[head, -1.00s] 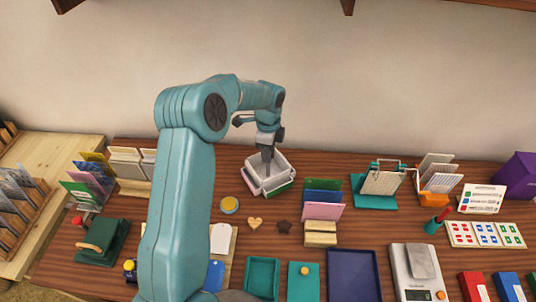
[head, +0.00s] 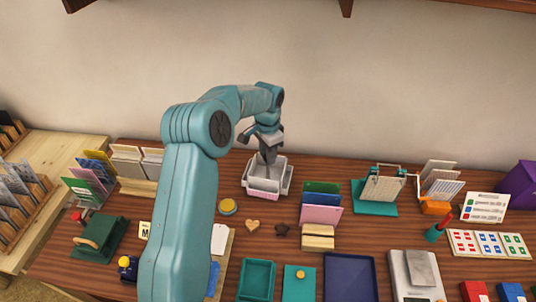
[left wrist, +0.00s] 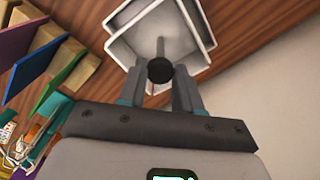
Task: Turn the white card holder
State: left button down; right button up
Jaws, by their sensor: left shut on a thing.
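The white card holder (head: 284,182) stands on the wooden table near the wall. It has open white compartments around a grey post, and a pale pink face shows at its front. My left gripper (head: 268,156) is above it, pointing down, shut on the post at its middle. In the left wrist view the holder's white walls (left wrist: 126,18) show past my left gripper (left wrist: 160,88), whose fingers stand either side of the post's dark round knob (left wrist: 160,70). My right gripper is not in view.
A yellow-topped round tin (head: 228,206), a wooden heart (head: 252,224) and a dark star (head: 282,229) lie in front. Upright coloured cards (head: 321,202) stand to the right, a teal stand (head: 374,209) beyond them. Bare table lies between the holder and the cards.

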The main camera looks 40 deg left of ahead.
pick_arm(q)
jog(key=shift+n, duration=0.5)
jog(key=shift+r, duration=0.1)
jog(key=c, duration=0.8)
grip_release()
notch_tip(320, 180, up, 16)
jog(key=shift+r+p, duration=0.15)
jog(key=shift+p, duration=0.15)
